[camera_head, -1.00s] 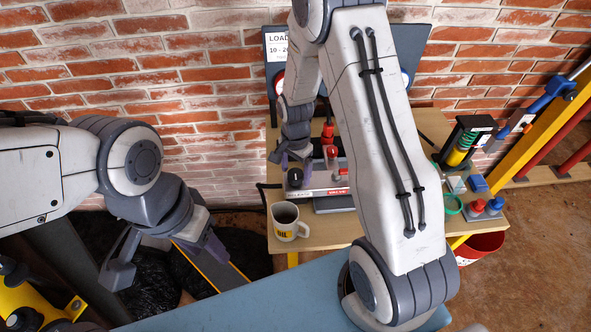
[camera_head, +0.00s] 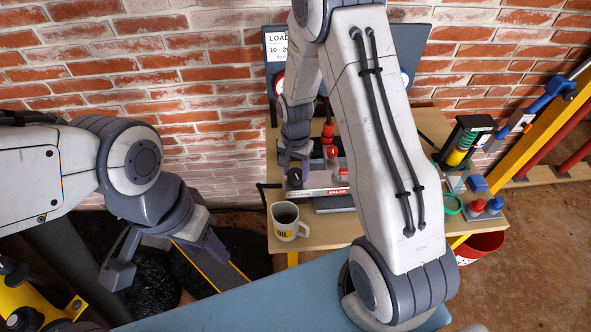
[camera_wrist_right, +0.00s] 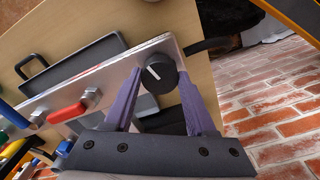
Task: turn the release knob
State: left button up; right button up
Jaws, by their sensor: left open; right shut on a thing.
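The release knob (camera_wrist_right: 159,74) is a round black knob with a white mark, on a pale metal panel (camera_wrist_right: 115,73). In the head view the knob (camera_head: 295,179) sits at the left end of the panel on the wooden table. My right gripper (camera_head: 296,166) reaches down to it, and its purple fingers (camera_wrist_right: 157,90) in the right wrist view are shut on the knob's sides. My left gripper (camera_head: 166,262) is open and empty, left of the table and away from the panel. The fingertips' contact is partly hidden.
A red-handled lever (camera_wrist_right: 68,113) sits beside the knob on the panel. A white mug (camera_head: 288,222) stands in front of the panel. My right arm hides much of the table's middle. A red bucket (camera_head: 480,246) stands at right.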

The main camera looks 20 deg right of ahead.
aim_at(296, 174)
jog(key=n, duration=1.1)
jog(key=shift+n, duration=1.8)
jog(key=o, duration=1.4)
jog(key=shift+c, duration=0.2)
jog(key=shift+r, duration=0.15)
notch_tip(296, 174, up, 10)
jog(key=shift+r+b, duration=0.15)
jog(key=shift+b, duration=0.25)
